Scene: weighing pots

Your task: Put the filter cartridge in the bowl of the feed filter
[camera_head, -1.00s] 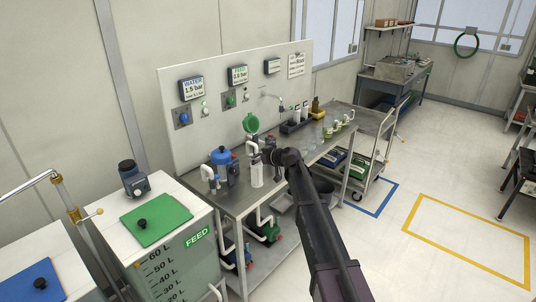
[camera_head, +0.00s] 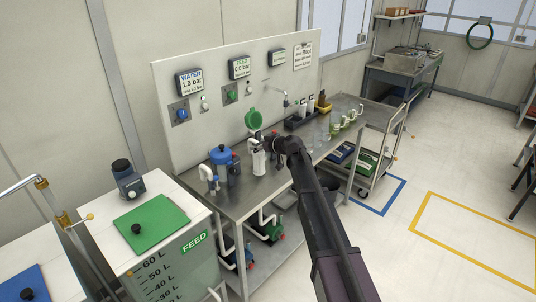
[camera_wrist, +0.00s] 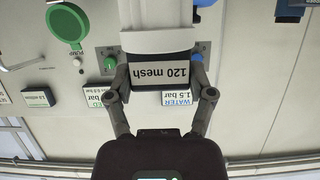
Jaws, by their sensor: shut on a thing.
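The filter cartridge is a white cylinder with a dark end labelled "120 mesh". In the wrist view, my gripper (camera_wrist: 163,84) is shut on the dark end of the cartridge (camera_wrist: 160,42), one finger on each side. In the head view, my gripper (camera_head: 270,144) holds the cartridge (camera_head: 259,163) upright, hanging below the jaws. The feed filter's round green lid (camera_head: 253,119) stands open just behind and above; it also shows in the wrist view (camera_wrist: 66,24). The filter's bowl is hidden behind the cartridge and gripper, so I cannot tell the gap between them.
The blue-lidded water filter (camera_head: 221,155) stands close on the left, with white pipes (camera_head: 206,173). The gauge panel (camera_head: 215,115) rises behind the steel bench (camera_head: 240,195). Bottles in a dark tray (camera_head: 300,121) and several small pots (camera_head: 343,123) are to the right.

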